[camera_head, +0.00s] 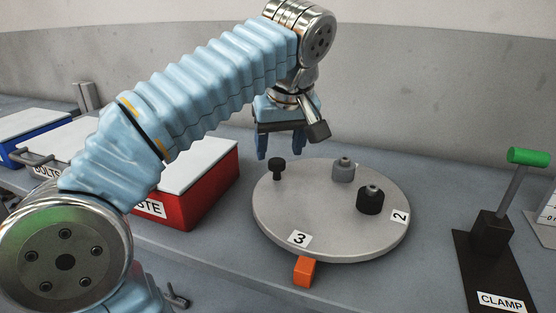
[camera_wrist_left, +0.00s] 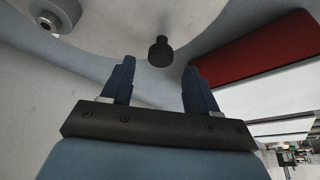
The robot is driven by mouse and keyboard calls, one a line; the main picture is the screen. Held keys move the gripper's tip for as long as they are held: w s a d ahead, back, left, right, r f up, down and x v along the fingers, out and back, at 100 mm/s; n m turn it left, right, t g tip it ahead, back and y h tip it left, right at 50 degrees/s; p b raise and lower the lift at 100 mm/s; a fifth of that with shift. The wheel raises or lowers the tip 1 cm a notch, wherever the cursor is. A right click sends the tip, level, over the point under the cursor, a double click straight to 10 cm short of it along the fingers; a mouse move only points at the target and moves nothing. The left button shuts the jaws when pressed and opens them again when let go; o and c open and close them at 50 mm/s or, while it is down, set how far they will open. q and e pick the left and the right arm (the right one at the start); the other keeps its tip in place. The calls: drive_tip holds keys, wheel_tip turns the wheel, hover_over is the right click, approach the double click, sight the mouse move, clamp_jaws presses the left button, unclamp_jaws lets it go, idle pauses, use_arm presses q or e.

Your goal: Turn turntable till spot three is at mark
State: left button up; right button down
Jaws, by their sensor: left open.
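The round grey turntable (camera_head: 320,215) lies on the bench in the head view. Its label 3 (camera_head: 299,239) is at the front rim, just above and slightly left of the orange mark (camera_head: 305,270). A grey part (camera_head: 343,169) and a black part (camera_head: 370,200) stand on the turntable. My left gripper (camera_head: 281,146) is open and empty, beside the knob at the back left, fingers pointing down. My right gripper does not show.
A red box with a pale lid (camera_head: 208,188) stands left of the turntable, with a bin labelled BOLTS behind my arm. A clamp with a green handle (camera_head: 528,157) stands at the right. A grey wall closes off the back.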

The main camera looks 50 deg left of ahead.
sight(277, 161)
use_arm(q)
drive_tip(key=shift+x, duration=1.75)
drive_tip(key=shift+s, duration=0.1)
clamp_jaws()
